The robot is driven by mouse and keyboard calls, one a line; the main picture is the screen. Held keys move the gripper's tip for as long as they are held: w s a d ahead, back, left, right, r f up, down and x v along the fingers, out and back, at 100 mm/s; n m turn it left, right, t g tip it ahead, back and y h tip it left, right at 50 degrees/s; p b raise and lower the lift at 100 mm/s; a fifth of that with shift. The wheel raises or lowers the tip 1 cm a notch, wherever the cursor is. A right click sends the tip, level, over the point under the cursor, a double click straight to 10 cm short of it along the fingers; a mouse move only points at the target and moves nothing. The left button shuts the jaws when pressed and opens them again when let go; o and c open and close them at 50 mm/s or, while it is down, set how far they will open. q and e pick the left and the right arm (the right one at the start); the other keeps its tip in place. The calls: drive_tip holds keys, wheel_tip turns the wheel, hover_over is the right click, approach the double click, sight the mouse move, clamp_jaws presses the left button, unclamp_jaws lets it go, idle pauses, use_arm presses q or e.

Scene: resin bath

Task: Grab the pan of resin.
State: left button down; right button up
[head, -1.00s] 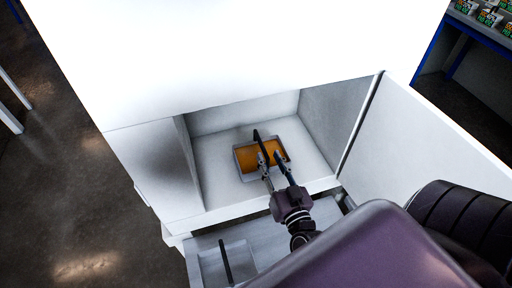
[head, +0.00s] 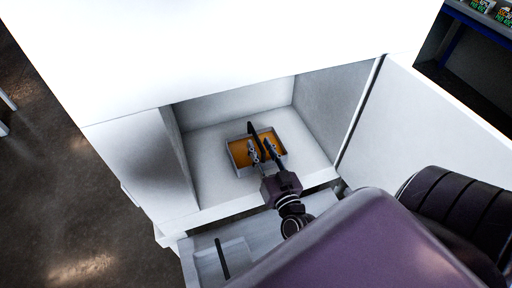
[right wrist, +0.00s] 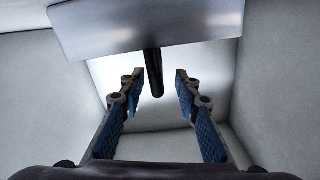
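The pan of resin (head: 236,155) is a grey rectangular tray with orange resin in it. It sits on the floor of an open white cabinet compartment. Its black handle (head: 254,131) stands out from it. My right gripper (head: 258,146) is over the pan with its fingers spread. In the right wrist view the pan (right wrist: 150,28) shows as a grey plate at the top. Its black handle (right wrist: 154,75) points between the two open fingers (right wrist: 157,88), with clear gaps on both sides. My left gripper is not in view.
An open white door (head: 435,125) stands on the right. A lower drawer (head: 205,262) with a black handle is below the compartment. A shelf with boxes (head: 490,12) is at the far right.

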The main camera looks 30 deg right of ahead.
sight(250, 124)
drive_tip(key=p+x, duration=0.1)
drive_tip(key=x, duration=0.3)
drive_tip(key=shift+w+d, duration=0.1)
drive_tip(key=shift+w, duration=0.05)
drive_tip(key=shift+w+d+f, duration=0.1)
drive_tip(key=shift+w+d, duration=0.05)
drive_tip(key=shift+w, duration=0.4)
drive_tip(key=shift+c, duration=0.4)
clamp_jaws()
